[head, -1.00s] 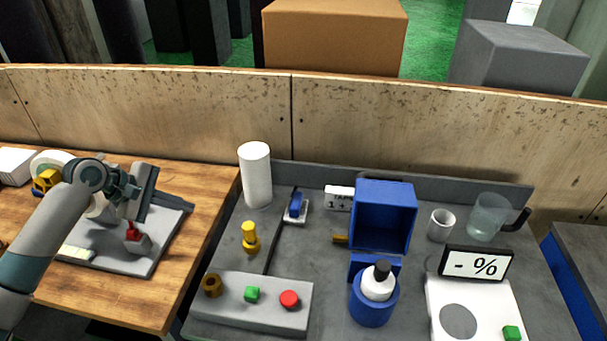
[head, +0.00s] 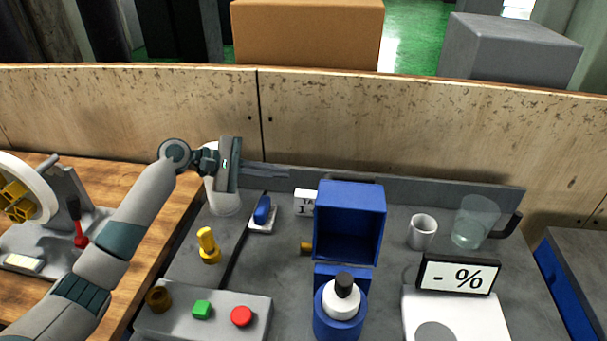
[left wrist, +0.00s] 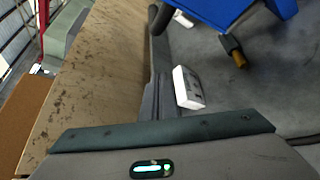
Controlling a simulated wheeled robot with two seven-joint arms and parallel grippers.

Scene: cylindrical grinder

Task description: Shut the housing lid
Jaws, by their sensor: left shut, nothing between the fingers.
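The blue housing lid (head: 350,222) stands raised and open behind the round blue housing (head: 338,318), its hollow side facing me. A white bottle-like part with a black top (head: 343,292) stands in the housing. A brass knob (head: 306,248) sticks out at the lid's lower left; it also shows in the left wrist view (left wrist: 237,56), beside part of the blue lid (left wrist: 225,8). My left gripper (head: 280,172) is shut and empty, behind and left of the lid, apart from it. Its fingers (left wrist: 160,95) show in the left wrist view. My right gripper is out of view.
A white roll (head: 223,195) stands behind a yellow plunger (head: 208,246). A small white sign (head: 304,203) is left of the lid. A button panel (head: 215,312) lies front left. A cup (head: 421,231), glass jug (head: 474,222) and scale display (head: 457,275) stand right.

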